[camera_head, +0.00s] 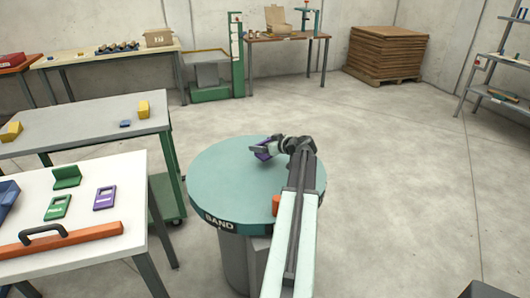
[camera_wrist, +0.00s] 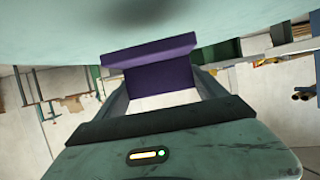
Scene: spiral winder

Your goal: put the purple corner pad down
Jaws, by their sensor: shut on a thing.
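The purple corner pad (camera_head: 263,153) is in my gripper (camera_head: 268,150), over the round teal table marked BAND (camera_head: 225,178). In the wrist view the purple corner pad (camera_wrist: 160,70) shows as an angled piece between the two fingers of my gripper (camera_wrist: 160,88), which are shut on it. The teal surface (camera_wrist: 60,25) fills the top of the wrist view, with a dark shadow close to the pad. I cannot tell whether the pad touches the tabletop.
An orange object (camera_head: 276,204) is on the round table beside my arm. Open floor lies right.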

